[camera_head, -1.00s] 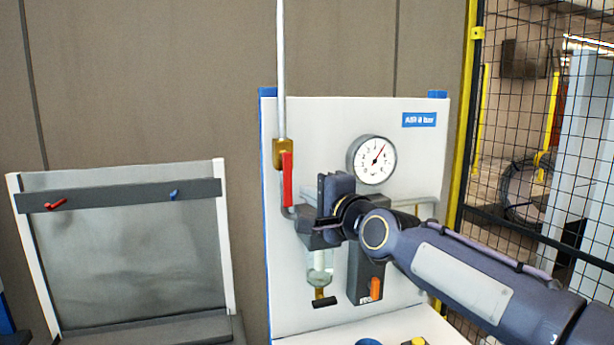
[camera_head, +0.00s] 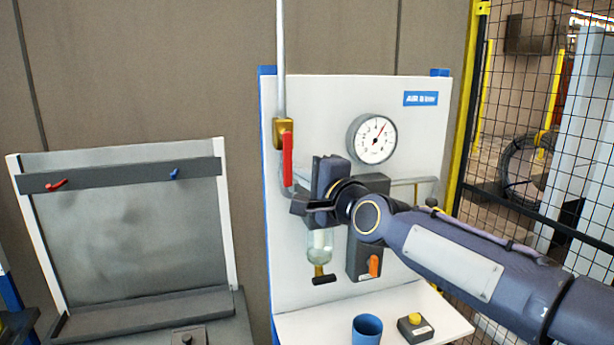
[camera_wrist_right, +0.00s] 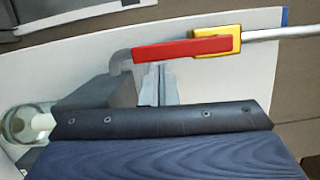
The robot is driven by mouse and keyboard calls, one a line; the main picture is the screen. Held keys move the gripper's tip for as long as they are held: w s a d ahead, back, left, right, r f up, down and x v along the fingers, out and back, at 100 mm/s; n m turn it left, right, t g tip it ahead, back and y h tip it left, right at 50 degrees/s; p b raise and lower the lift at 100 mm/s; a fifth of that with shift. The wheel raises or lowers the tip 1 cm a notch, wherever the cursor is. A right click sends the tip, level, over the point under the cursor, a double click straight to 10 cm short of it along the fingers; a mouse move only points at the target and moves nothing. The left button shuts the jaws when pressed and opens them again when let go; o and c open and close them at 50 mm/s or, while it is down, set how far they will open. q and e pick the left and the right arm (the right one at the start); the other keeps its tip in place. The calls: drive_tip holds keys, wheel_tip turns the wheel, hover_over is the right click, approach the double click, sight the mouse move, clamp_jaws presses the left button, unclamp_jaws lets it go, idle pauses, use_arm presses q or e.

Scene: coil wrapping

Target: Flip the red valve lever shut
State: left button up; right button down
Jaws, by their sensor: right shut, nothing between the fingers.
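The red valve lever (camera_head: 287,160) hangs straight down, in line with the pipe, from a brass valve body (camera_head: 283,133) on the white panel. My right gripper (camera_head: 299,203) is shut and empty, just right of and below the lever's lower end. In the right wrist view the red lever (camera_wrist_right: 180,52) runs level from the yellow valve body (camera_wrist_right: 217,40), beyond my gripper's dark edge. I cannot tell whether the fingers touch the lever. My left gripper is not in view.
A pressure gauge (camera_head: 371,139) sits right of the valve. A clear bowl (camera_head: 319,247) and an orange knob (camera_head: 374,266) are below my gripper. A blue cup (camera_head: 367,329) and a yellow button box (camera_head: 415,326) stand on the shelf. A grey rack (camera_head: 120,235) is at left.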

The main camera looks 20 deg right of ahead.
sight(284, 177)
drive_tip(key=shift+a+f, duration=0.1)
drive_tip(key=shift+a, duration=0.1)
drive_tip(key=m, duration=0.1)
drive_tip(key=a+m+b, duration=0.1)
drive_tip(key=a+m+t+b, duration=0.1)
drive_tip(key=m, duration=0.1)
drive_tip(key=shift+s+a+f, duration=0.1)
drive_tip(key=shift+a+f, duration=0.15)
drive_tip(key=shift+f, duration=0.05)
drive_tip(key=a+r+m+t+h+b, duration=0.2)
drive_tip(key=a+r+m+h+b, duration=0.2)
drive_tip(key=m, duration=1.2)
drive_tip(key=shift+a+r+m+h+b, duration=0.3)
drive_tip(key=shift+a+r+b, duration=0.3)
drive_tip(key=shift+a+b, duration=1)
drive_tip(key=shift+s+d, duration=0.1)
drive_tip(key=shift+d, duration=0.15)
drive_tip(key=s+f+b, duration=0.6)
drive_tip(key=s+b, duration=0.1)
drive_tip(key=s, duration=0.2)
drive_tip(key=shift+s+d+f, duration=0.15)
drive_tip(key=shift+s+f, duration=0.05)
drive_tip(key=shift+s, duration=0.15)
